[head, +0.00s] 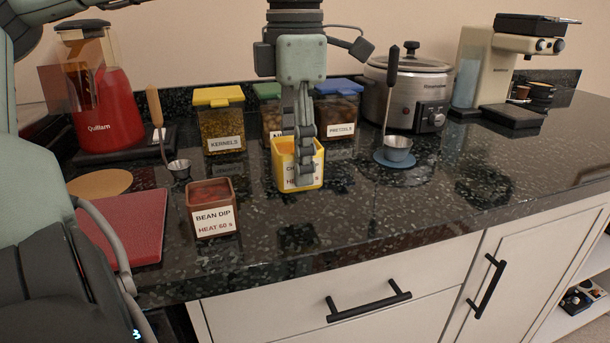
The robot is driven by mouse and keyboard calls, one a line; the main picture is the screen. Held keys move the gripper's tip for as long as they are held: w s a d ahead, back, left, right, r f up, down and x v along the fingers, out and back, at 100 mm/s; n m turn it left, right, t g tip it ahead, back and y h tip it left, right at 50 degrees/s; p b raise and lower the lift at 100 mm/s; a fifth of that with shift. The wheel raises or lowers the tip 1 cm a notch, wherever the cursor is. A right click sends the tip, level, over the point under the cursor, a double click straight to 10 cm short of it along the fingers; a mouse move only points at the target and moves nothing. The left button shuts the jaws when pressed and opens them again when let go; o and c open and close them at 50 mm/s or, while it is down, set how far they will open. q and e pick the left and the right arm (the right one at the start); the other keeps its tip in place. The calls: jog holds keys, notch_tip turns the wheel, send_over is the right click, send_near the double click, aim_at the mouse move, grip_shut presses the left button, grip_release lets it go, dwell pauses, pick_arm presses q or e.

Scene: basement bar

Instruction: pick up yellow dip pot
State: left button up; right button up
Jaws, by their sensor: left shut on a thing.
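The yellow dip pot (317,178) is a small square pot with a white label, partly hidden by the fingers. It is near the middle of the dark counter in the head view. My left gripper (299,165) comes down over it from above and is shut on it, with a finger across its front face. I cannot tell whether the pot touches the counter or is slightly raised. My right gripper is not in view.
A brown bean dip pot (202,223) stands to the left, near a red mat (122,228). Kernels (220,120) and pretzels (340,112) containers stand behind. A ladle on a blue rest (397,163) and a slow cooker (412,92) are right. The front-right counter is clear.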

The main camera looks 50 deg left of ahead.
pick_arm(q)
jog(key=shift+s+a+r+b, duration=0.3)
jog(key=shift+s+a+r, duration=0.7)
jog(key=shift+s, duration=0.45)
jog(key=shift+s+a+r+b, duration=0.25)
jog(key=shift+s+a+r, duration=0.8)
jog(key=shift+s, duration=0.45)
jog(key=shift+s+a+r+b, duration=0.3)
jog(key=shift+s+a+r, duration=0.7)
jog(key=shift+s, duration=0.45)
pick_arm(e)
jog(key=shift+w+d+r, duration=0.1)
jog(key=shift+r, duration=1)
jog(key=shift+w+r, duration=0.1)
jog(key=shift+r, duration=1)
pick_arm(q)
jog(key=shift+d, duration=0.1)
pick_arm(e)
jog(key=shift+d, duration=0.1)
